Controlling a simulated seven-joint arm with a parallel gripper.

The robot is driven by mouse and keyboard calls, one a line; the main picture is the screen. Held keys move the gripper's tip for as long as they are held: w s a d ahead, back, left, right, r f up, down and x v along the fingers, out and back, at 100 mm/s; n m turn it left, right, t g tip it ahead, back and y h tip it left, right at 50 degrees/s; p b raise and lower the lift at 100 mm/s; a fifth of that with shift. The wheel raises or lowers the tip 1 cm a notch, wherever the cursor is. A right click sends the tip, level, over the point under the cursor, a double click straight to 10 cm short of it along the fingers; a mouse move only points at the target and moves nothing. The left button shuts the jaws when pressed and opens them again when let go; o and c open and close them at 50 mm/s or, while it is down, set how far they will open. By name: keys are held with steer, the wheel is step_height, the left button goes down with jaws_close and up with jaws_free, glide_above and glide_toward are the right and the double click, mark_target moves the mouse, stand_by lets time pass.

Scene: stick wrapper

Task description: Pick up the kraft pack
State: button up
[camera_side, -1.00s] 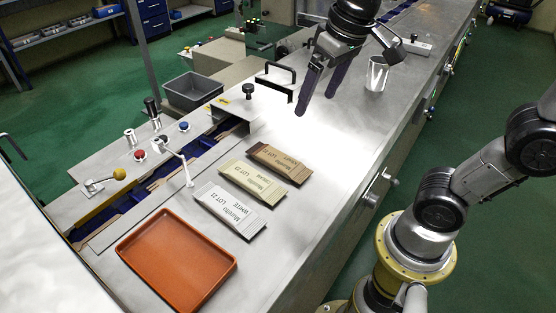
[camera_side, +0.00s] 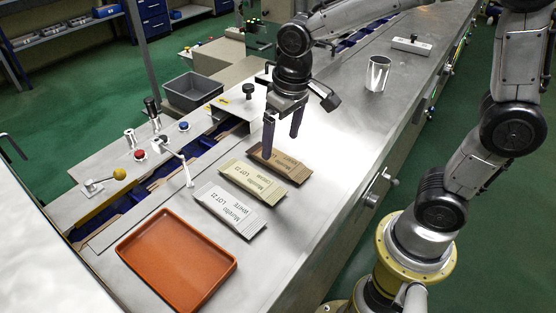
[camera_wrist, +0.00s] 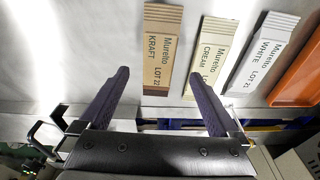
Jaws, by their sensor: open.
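The kraft pack (camera_side: 284,167) is the brown flat pack, lying on the steel table at the far end of a row of three. In the wrist view the kraft pack (camera_wrist: 163,45) reads "Muretto KRAFT LOT 22". My gripper (camera_side: 281,146) is open and empty, pointing down near the pack's far left end. One finger overlaps the pack's end in the side view. In the wrist view the spread fingers of my gripper (camera_wrist: 159,77) lie on either side of the pack's lower end. The height gap is hard to judge.
The cream pack (camera_side: 252,181) lies close beside the kraft pack, then the white pack (camera_side: 228,209). An orange tray (camera_side: 232,270) is nearest. A metal cup (camera_side: 377,73) stands farther back. A crank handle (camera_side: 181,160) rises left of the packs. The table right of them is clear.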

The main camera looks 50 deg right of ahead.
mark_target(278, 158)
steer(key=f, duration=0.3)
steer(key=w+f, duration=0.1)
steer(key=f, duration=0.1)
steer(key=shift+d, duration=0.15)
steer(key=c, duration=1.4)
